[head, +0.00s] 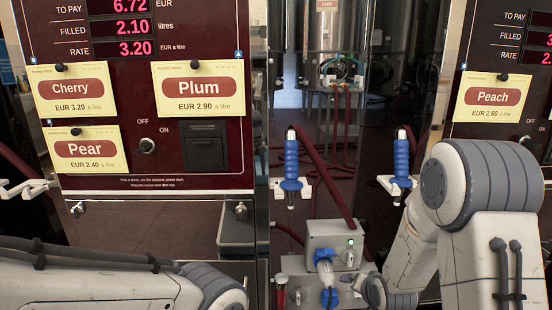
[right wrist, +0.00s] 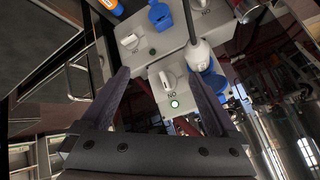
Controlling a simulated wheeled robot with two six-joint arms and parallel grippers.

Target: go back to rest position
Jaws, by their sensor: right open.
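In the right wrist view my right gripper (right wrist: 160,105) is open, with nothing between its two dark fingers. Beyond it are grey switch boxes with white rotary knobs and green lights; the nearer box (right wrist: 158,103) shows between the fingers. In the head view the upper box (head: 335,243) has a blue-and-white connector (head: 325,268) at its front. My right arm reaches down beside the boxes, and its wrist is partly at the lower edge of the picture. My left arm crosses the lower left; its gripper is out of view.
Blue-handled nozzles (head: 291,160) and (head: 401,160) hang upright in white holders behind the boxes. A dark red hose (head: 325,175) slopes down to them. Steel tanks (head: 337,45) stand farther back.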

